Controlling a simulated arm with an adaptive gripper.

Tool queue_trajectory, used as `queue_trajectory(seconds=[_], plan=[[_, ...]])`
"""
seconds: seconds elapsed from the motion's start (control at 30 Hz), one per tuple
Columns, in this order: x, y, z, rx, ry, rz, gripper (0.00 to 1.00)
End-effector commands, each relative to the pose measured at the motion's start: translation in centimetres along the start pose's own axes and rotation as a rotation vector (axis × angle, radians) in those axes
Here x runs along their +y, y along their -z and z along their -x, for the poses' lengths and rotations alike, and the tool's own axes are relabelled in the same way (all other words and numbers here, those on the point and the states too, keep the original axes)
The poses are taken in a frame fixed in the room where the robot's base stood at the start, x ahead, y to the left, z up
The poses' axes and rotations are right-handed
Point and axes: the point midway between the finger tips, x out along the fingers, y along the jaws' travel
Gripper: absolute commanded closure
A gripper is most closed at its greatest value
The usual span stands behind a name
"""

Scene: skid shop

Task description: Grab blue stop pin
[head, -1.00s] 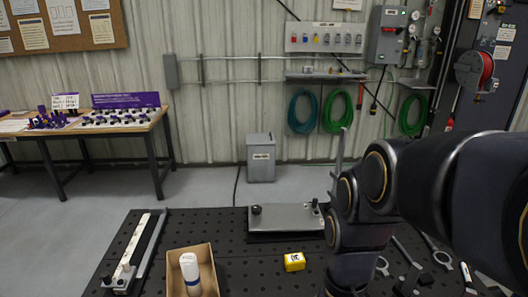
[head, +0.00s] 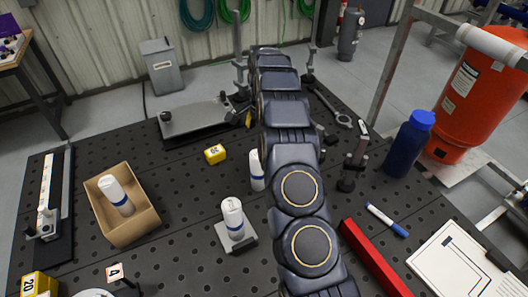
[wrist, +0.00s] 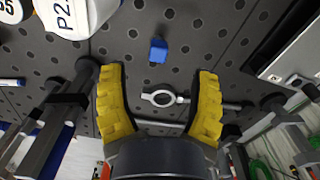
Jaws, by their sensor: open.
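A small blue stop pin (wrist: 158,50) shows in the wrist view on the dark perforated bench top, above the middle of the picture. My gripper (wrist: 160,74) has yellow pads, is open, and holds nothing. The pin appears just beyond the gap between its fingertips, apart from both. A ring-ended tool (wrist: 164,98) shows between the fingers. In the head view my own arm covers most of the gripper and I cannot make out the pin.
A white blue-banded bottle (head: 232,218) stands on a small plate. Another lies in a cardboard box (head: 135,232).

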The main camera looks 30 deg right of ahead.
Motion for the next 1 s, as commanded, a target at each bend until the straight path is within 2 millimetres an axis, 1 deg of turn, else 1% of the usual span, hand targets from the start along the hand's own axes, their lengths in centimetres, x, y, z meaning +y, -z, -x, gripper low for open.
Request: queue_trajectory(seconds=[0.03,0.1,0.23,0.63,0.83,0.9,1.0], plan=[[-0.2,1.0,-1.2,0.009,-0.001,-0.037,0.39],[-0.3,1.8,-2.2,0.017,-0.001,-0.075,0.39],[-0.4,2.6,-3.2,0.027,0.001,-0.110,0.39],[-0.1,2.5,-6.9,0.026,0.000,-0.112,0.39],[0.2,2.3,-10.1,0.025,-0.004,-0.111,0.39],[0.1,2.3,-10.8,0.026,-0.001,-0.111,0.39],[0.1,2.3,-10.9,0.027,0.002,-0.111,0.39]])
